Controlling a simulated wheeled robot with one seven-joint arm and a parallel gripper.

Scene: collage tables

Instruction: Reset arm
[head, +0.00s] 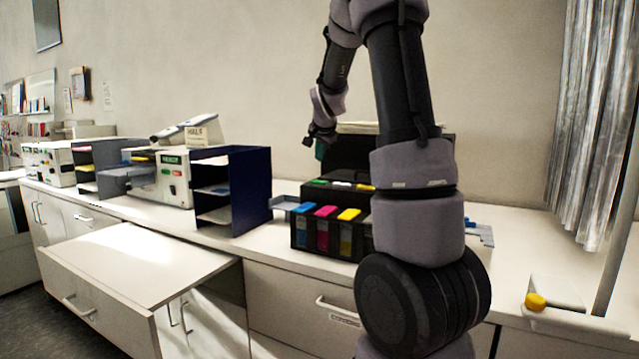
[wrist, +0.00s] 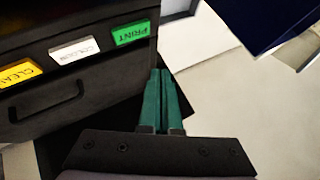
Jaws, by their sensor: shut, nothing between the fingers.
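My arm rises in the middle of the head view and bends over to the left at the top. My gripper (wrist: 160,78) shows in the wrist view as two green fingers side by side, shut with nothing between them. In the head view the gripper (head: 319,150) hangs near the upper left of the black printer (head: 348,155), partly hidden by the dark wrist. In the wrist view the fingers are close to the right end of the printer's dark front (wrist: 85,75). I cannot tell whether they touch it.
The printer has green PRINT (wrist: 131,34), white (wrist: 75,50) and yellow (wrist: 20,73) labelled buttons, and coloured cartridges (head: 326,211) below. A dark blue shelf (head: 262,187) stands to its left. A drawer (head: 140,262) is pulled out at the front left. A yellow knob (head: 535,302) is at right.

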